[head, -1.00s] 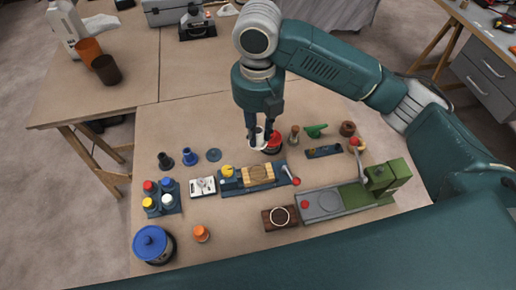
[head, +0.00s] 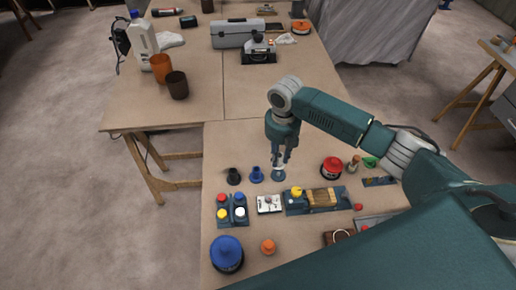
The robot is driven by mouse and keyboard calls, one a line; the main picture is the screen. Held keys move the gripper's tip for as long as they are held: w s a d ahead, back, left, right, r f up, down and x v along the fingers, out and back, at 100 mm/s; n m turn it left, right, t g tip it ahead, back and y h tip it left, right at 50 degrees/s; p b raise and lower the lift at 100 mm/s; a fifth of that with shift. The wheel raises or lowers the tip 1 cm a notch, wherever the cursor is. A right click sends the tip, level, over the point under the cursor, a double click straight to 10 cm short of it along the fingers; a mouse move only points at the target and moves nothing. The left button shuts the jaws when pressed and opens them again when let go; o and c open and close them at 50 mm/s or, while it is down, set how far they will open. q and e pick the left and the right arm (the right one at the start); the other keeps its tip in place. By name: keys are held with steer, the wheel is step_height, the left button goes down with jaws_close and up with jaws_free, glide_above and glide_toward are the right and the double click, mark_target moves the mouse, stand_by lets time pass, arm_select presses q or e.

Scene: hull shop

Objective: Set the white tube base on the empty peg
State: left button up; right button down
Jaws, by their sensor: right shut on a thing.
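My right gripper (head: 281,157) is shut on the white tube base (head: 279,167), a small pale piece mostly hidden between the fingers. It is held directly over a round blue disc (head: 279,176), which looks like the foot of the empty peg; the peg itself is hidden by the gripper. I cannot tell whether the white base touches the peg. To the left in the same row stand a blue tube base (head: 256,175) and a black tube base (head: 233,177). My left gripper is not in view.
A red-lidded pot (head: 332,168) stands to the right. In front are a blue fixture with a wooden block (head: 322,198), a white plate (head: 268,204), a rack of coloured caps (head: 232,211) and a blue pot (head: 227,254). The board behind the gripper is clear.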

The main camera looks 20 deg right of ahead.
mark_target(279, 172)
steer(key=shift+d+f, duration=0.25)
steer(key=shift+f, duration=0.05)
steer(key=shift+d+f+b, duration=0.2)
steer(key=shift+f+b, duration=0.7)
steer(key=shift+f, duration=0.05)
step_height(279, 172, down, 3)
steer(key=b, duration=0.3)
steer(key=shift+a+f, duration=0.1)
steer(key=shift+f, duration=0.05)
steer(key=shift+f+b, duration=0.3)
steer(key=shift+b, duration=0.15)
arm_select(q)
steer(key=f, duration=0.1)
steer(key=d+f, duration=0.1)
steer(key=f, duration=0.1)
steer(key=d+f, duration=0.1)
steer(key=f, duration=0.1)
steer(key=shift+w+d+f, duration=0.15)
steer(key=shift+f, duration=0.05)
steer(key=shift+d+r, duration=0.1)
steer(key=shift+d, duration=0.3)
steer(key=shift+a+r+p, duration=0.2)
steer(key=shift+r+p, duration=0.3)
steer(key=shift+p, duration=0.15)
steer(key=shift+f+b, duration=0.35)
steer(key=shift+b, duration=0.05)
arm_select(e)
steer(key=shift+f, duration=0.55)
steer(key=c, duration=1.8)
jaws_free()
